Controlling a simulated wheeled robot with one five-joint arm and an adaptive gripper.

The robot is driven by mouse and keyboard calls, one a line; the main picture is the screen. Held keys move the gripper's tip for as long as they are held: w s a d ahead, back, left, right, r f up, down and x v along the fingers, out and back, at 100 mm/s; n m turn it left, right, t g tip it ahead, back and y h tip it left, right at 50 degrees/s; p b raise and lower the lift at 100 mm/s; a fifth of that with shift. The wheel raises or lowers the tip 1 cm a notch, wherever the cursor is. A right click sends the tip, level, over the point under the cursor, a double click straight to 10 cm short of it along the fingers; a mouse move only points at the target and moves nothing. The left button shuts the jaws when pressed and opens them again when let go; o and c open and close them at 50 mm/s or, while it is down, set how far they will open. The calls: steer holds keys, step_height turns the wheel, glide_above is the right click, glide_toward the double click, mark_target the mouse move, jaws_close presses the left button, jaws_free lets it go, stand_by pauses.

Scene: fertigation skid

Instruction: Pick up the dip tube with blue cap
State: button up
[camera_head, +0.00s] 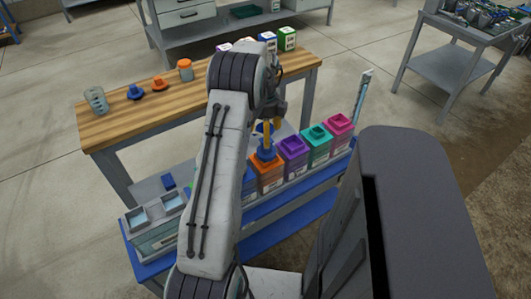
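A blue-capped piece (267,155), which looks like the dip tube's cap, sits on top of the orange container (269,181) in the row on the blue-edged skid. A yellow upright part stands just above the blue cap, and I cannot tell whether it belongs to the cap or to my gripper. My gripper (265,125) hangs over the orange container, close above or around the cap. My arm partly hides it, so its finger opening and any contact are unclear. Any tube below the cap is hidden.
Purple (293,152), teal (317,143) and pink (338,130) containers stand right of the orange one. A grey twin-basin box (157,232) is at the left. Behind, a wooden bench (200,95) holds a blue cap-like piece (136,92), an orange one (159,84) and jars.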

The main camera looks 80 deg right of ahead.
mark_target(264, 152)
steer(key=shift+m, duration=0.3)
steer(key=shift+f, duration=0.6)
steer(key=shift+a+f, duration=0.1)
steer(key=shift+f, duration=3)
jaws_close()
steer(key=shift+r, duration=0.1)
